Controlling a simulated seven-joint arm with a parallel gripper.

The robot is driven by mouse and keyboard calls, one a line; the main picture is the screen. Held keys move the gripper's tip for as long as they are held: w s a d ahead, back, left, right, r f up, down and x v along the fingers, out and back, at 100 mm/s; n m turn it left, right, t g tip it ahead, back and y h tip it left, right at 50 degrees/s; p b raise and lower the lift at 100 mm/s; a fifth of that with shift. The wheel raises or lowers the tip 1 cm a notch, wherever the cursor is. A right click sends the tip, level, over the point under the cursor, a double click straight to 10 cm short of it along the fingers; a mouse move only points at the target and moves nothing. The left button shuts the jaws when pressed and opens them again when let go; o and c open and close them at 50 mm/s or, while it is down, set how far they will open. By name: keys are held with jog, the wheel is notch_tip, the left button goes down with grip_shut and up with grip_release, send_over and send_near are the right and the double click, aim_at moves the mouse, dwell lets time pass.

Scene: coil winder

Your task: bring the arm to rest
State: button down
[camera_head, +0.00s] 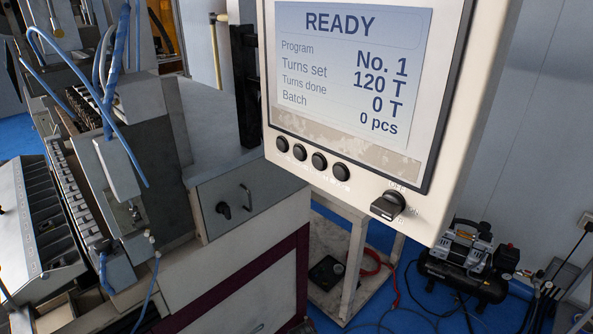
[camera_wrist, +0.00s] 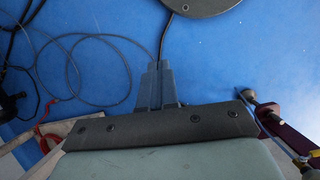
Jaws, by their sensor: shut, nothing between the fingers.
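My gripper (camera_wrist: 159,66) shows only in the wrist view. Its two grey-blue fingers are together with nothing between them, pointing towards the top of the picture, over the blue floor (camera_wrist: 225,55). They look clear of everything around them. The head view shows no part of my gripper or arm. There the control panel's screen (camera_head: 345,75) reads READY, Program No. 1, Turns set 120 T, Turns done 0 T, Batch 0 pcs. Below it are several black buttons (camera_head: 300,152) and a black rotary knob (camera_head: 388,205). I cannot read the knob's setting surely.
The winding machine (camera_head: 125,165) with blue hoses fills the left of the head view. A black compressor (camera_head: 465,265) stands on the floor at right. Loose cables (camera_wrist: 85,65) and a round dark plate (camera_wrist: 205,3) show in the wrist view.

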jog(key=s+d+f+m+g+y, duration=0.1)
jog(key=s+d+f+m, duration=0.3)
jog(key=s, duration=0.3)
jog(key=s+d+f+m+g+y, duration=0.2)
jog(key=s+d+f+m, duration=0.2)
jog(key=s+d, duration=0.2)
jog(key=shift+s+g, duration=0.3)
jog(key=shift+s, duration=0.9)
